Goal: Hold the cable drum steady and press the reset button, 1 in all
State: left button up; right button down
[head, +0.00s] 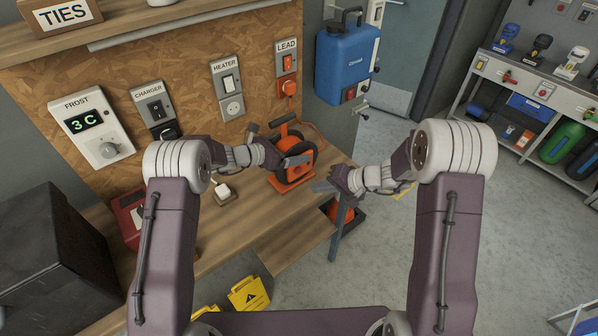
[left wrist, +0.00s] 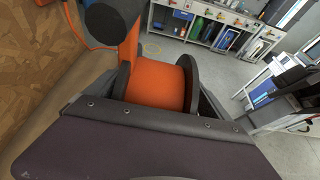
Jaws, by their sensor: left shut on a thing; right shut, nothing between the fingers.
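The cable drum (head: 294,174), an orange frame and reel with black flanges and a black top handle, stands at the right end of the wooden bench. In the left wrist view its orange core (left wrist: 158,86) shows just beyond the gripper. My left gripper (head: 300,160) is shut on the cable drum; its own body hides the exact contact. My right gripper (head: 322,186) is shut and empty, just right of the drum and a little lower, seemingly apart from it. I cannot make out the reset button in either view.
An orange lead runs from the drum to a plug (head: 288,88) under the LEAD switch (head: 287,62). A white plug (head: 222,188) sits left of the drum. A blue container (head: 341,62) hangs behind. Heater (head: 228,84) and charger (head: 154,108) switches are on the board.

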pick_arm(q)
jog(key=o, duration=1.8)
jog(key=shift+c, duration=0.2)
jog(key=v, duration=1.2)
jog(key=s+f+m+g+y, duration=0.25)
jog(key=s+m, duration=0.25)
jog(key=s, duration=0.3)
jog(key=s+f+m+g+y, duration=0.1)
jog(key=s+f+m+g, duration=0.1)
jog(key=s+m+g, duration=0.4)
jog(key=s+a+f+m+t+y, duration=0.1)
jog(key=s+a+m+y, duration=0.6)
jog(key=s+m, duration=0.7)
jog(key=shift+a+f+t, duration=0.35)
jog(key=shift+a+f, duration=0.05)
jog(key=shift+a, duration=0.55)
pick_arm(e)
jog(key=s+d+n+g+h, duration=0.1)
jog(key=s+d+h, duration=0.3)
jog(key=s, duration=0.6)
jog(key=s+d+r+n+g+h, duration=0.1)
jog(key=s+d+h, duration=0.3)
jog(key=s, duration=0.7)
jog(key=shift+s+d+r+n+g, duration=0.2)
jog(key=shift+d+n+g, duration=0.6)
jog(key=shift+d+g, duration=0.1)
